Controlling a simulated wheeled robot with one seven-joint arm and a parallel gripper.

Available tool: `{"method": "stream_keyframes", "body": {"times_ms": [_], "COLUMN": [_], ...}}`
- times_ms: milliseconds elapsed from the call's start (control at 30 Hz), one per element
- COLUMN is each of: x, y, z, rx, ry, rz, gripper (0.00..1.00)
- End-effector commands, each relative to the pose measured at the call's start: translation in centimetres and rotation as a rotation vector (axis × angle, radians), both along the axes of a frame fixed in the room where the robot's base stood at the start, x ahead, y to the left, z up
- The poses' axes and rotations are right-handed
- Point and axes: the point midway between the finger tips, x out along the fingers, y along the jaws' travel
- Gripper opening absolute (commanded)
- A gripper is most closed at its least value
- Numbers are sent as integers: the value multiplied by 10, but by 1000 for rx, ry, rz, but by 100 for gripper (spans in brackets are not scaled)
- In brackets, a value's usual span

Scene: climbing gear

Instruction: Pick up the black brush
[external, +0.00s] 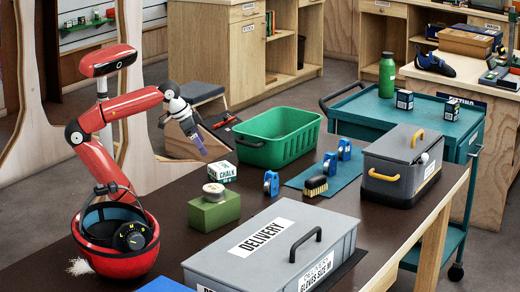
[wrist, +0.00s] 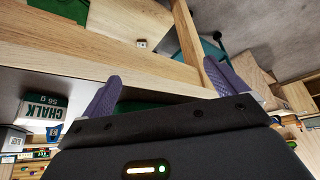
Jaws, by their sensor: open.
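The black brush (external: 316,184), with pale bristles beneath it, lies on the blue mat (external: 346,186) on the dark table, in the middle right of the external view. I cannot make it out in the wrist view. My gripper (external: 198,146) hangs in the air to the left of the brush, above the table's far side, well apart from it. In the wrist view my gripper's two purple fingers (wrist: 163,84) stand wide apart with nothing between them.
Two blue-and-silver devices (external: 338,157) stand behind the brush, and another (external: 271,183) to its left. A green crate (external: 278,139), chalk box (external: 222,171), green block (external: 214,210), grey delivery box (external: 270,250), grey toolbox (external: 402,165) and red helmet (external: 115,240) surround it. A teal cart (external: 375,110) stands behind.

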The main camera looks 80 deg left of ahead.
Motion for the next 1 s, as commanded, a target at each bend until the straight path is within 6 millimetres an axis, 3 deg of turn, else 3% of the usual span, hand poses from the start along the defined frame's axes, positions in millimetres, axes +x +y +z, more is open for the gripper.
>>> {"method": "stream_keyframes", "body": {"times_ms": [33, 100, 300, 467, 667, 800, 1000], "x": [2, 2, 2, 70, 161, 218, 255], "y": [0, 0, 0, -24, -85, -152, -230], "z": [26, 55, 125, 147, 164, 162, 149], "rx": [0, 0, 0, -52, -87, -86, -64], "ry": [-4, -3, -1, 13, 13, 8, -3], "rz": [0, 0, 0, -142, -326, -464, -597], "gripper": [97, 97, 97, 97, 97, 97, 97]}}
